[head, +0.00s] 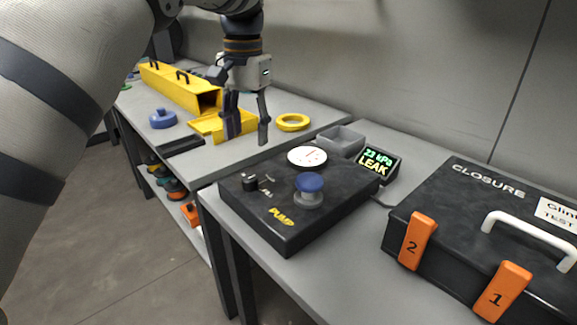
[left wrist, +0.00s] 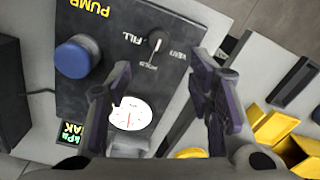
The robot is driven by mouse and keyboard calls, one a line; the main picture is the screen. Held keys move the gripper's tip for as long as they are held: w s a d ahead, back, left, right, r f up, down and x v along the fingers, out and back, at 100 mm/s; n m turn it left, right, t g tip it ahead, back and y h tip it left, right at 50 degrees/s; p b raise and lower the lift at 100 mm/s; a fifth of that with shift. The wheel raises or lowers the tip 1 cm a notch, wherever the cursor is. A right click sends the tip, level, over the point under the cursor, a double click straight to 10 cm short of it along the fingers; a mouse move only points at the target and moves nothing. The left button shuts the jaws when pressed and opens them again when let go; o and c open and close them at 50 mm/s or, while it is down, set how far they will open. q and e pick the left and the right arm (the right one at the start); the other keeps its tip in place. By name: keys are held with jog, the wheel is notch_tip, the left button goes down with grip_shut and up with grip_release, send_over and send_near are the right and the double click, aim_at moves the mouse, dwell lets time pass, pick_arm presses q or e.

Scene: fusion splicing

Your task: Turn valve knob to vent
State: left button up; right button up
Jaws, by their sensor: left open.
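The valve knob (head: 250,183) is a small black knob on the left part of the black pump box (head: 285,235). In the left wrist view the knob (left wrist: 156,41) sits among the labels FILL, HOLD and VENT. Its light pointer mark seems to face HOLD, though it is small. My left gripper (head: 247,133) is open and empty, fingers pointing down, above and behind the box's left end. In the left wrist view the knob lies beyond the gap between the fingertips (left wrist: 160,68), touching neither. My right gripper is not in view.
The box carries a blue-topped button (head: 309,186) and a white gauge (head: 307,156). A display (head: 379,164) reads 23 kPa LEAK. A grey tray (head: 341,141) stands behind. A black closure case (head: 470,225) is at right. Yellow parts (head: 293,122) lie on the back table.

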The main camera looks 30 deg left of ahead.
aim_at(249, 178)
pick_arm(q)
jog(key=f, duration=1)
jog(key=shift+s+a+f, duration=0.15)
jog(key=shift+s+f, duration=0.1)
jog(key=shift+f, duration=0.15)
grip_shut()
